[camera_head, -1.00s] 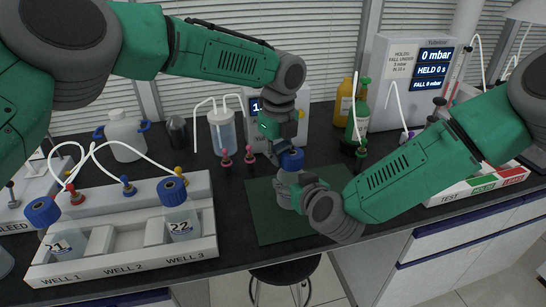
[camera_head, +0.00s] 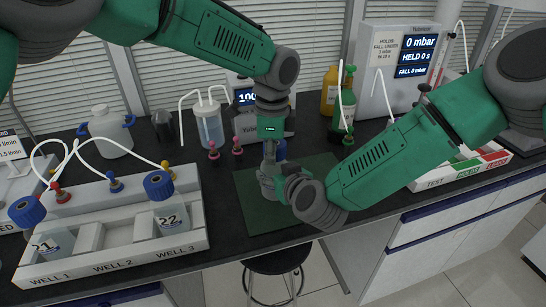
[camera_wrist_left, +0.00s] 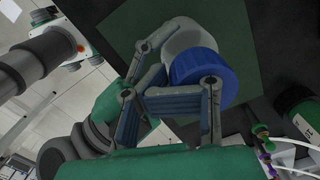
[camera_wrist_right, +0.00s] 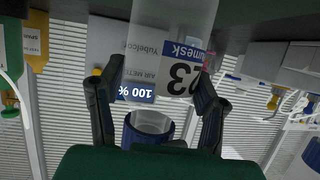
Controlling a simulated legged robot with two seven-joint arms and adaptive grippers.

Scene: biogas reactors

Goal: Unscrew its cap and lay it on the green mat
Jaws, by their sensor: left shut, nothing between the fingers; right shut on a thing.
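The bottle labelled 23 (camera_wrist_right: 180,75) is clear with a white label. My right gripper (camera_wrist_right: 155,88) is shut around its body, over the green mat (camera_head: 245,205). Its blue cap (camera_wrist_left: 205,75) shows on the bottle in the left wrist view, and also in the right wrist view (camera_wrist_right: 140,137). In the head view the cap (camera_head: 281,150) is partly hidden behind my left gripper (camera_head: 269,165). The left gripper is shut and empty, close beside the cap; whether it touches is unclear. Much of the bottle is hidden in the head view.
A white rack (camera_head: 110,255) at left holds bottle 21 (camera_head: 50,242) and bottle 22 (camera_head: 170,217), both blue-capped. Behind the mat stand a tubed beaker (camera_head: 209,125) and a display device (camera_head: 250,120). A green bottle (camera_head: 345,110) and a sorting tray (camera_head: 460,170) are at right.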

